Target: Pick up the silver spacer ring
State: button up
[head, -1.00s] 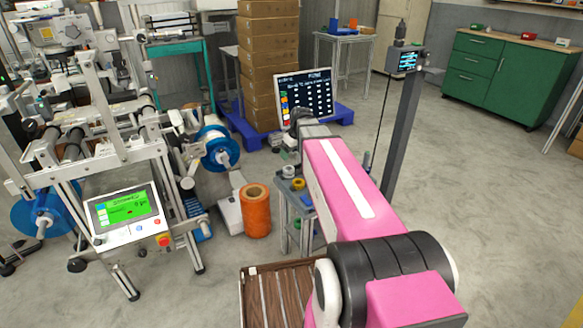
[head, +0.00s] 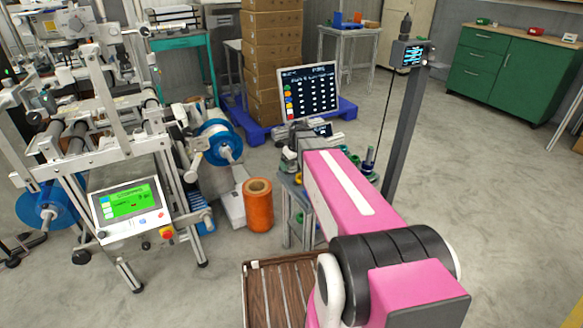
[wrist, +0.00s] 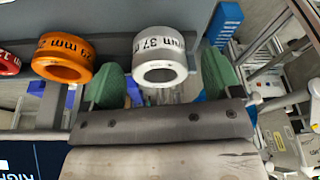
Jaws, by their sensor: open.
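The silver spacer ring (wrist: 160,58), marked 37 mm, shows in the wrist view at the upper middle. My gripper (wrist: 160,76) is open, with one green finger pad on each side of the ring in the picture. A gap shows between the ring and each pad, and the jaws hold nothing. I cannot tell how far the ring lies beyond the fingertips. In the head view the gripper end and the silver ring are hidden or too small to make out behind my pink arm.
In the wrist view an orange ring (wrist: 64,57) sits left of the silver one, just outside the left pad. A red ring (wrist: 8,63) is at the left edge. In the head view a screen (head: 309,91) stands beyond the arm. An orange spool (head: 258,205) stands left of it.

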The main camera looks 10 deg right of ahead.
jog(key=shift+w+f, duration=0.1)
jog(key=shift+f, duration=0.45)
jog(key=c, duration=1.3)
jog(key=shift+r, duration=0.1)
